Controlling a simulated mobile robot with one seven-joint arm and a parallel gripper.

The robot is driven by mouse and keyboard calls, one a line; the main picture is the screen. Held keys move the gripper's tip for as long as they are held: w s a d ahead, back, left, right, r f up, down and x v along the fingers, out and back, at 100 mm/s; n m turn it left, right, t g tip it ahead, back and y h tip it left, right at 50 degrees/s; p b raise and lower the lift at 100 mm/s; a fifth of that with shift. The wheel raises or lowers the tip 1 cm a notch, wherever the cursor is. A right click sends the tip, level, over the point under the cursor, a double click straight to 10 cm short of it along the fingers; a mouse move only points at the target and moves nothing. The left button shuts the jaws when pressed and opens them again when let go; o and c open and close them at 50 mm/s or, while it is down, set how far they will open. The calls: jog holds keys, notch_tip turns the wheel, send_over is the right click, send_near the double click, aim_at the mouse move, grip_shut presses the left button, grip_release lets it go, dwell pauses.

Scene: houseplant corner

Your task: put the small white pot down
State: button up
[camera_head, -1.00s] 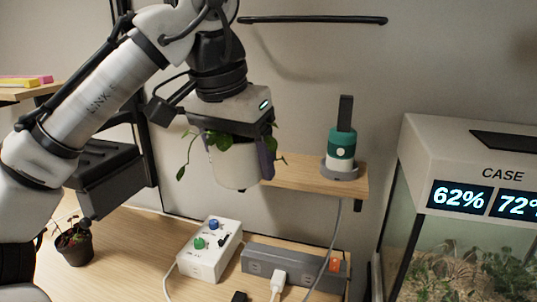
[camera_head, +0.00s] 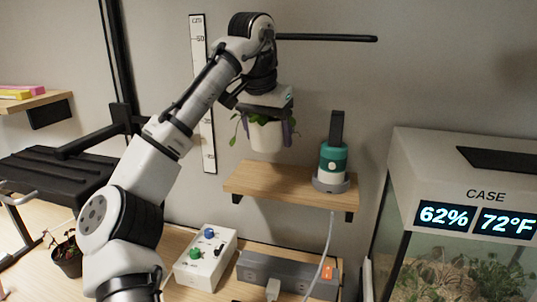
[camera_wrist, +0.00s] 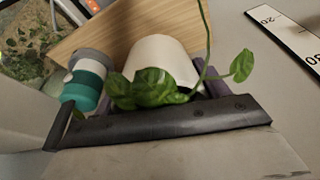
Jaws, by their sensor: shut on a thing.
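The small white pot (camera_head: 266,141) holds a green trailing plant. My gripper (camera_head: 268,130) is shut on it, with a purple finger on each side, and holds it upright above the left part of the wooden wall shelf (camera_head: 262,183). In the head view a gap shows between the pot's base and the shelf top. In the wrist view the white pot (camera_wrist: 160,60) is partly hidden by its leaves, with the shelf (camera_wrist: 110,30) behind it.
A green and white device (camera_head: 333,158) stands on the shelf's right part, close to the pot. A ruler strip (camera_head: 203,95) is on the wall at left. Below are a control box (camera_head: 205,257), a power strip (camera_head: 285,272) and a dark pot (camera_head: 68,258). A glass case (camera_head: 465,190) stands at right.

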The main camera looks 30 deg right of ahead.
send_over(271, 173)
jog(key=a, duration=0.1)
jog(key=f, duration=0.5)
jog(key=shift+s+a+f, duration=0.1)
jog(key=shift+s+f, duration=0.2)
jog(key=shift+w+f, duration=0.1)
jog(key=shift+f, duration=0.55)
jog(key=shift+f, duration=0.15)
jog(key=o, duration=1.2)
jog(key=v, duration=1.2)
jog(key=shift+p, duration=0.3)
